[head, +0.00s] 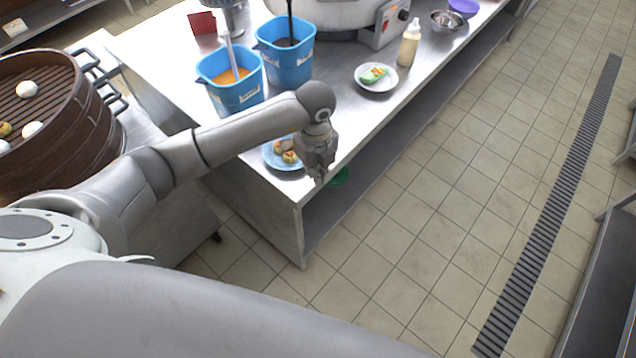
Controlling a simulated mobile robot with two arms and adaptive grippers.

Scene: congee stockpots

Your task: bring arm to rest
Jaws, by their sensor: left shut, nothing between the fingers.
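My left arm comes in from the left and reaches across to the near corner of the steel counter (330,120). My left gripper (318,180) points down at the counter's front edge, shut and empty. It is just right of a blue plate (271,160) with several small food pieces, and my wrist hides part of that plate. My right gripper is not in view.
Two blue tubs (236,95) stand on the counter behind my left arm. A white plate (376,84), a sauce bottle (409,45) and a metal bowl (447,20) are farther right. A brown steamer (62,150) stands at left. The tiled floor (450,200) at right is clear.

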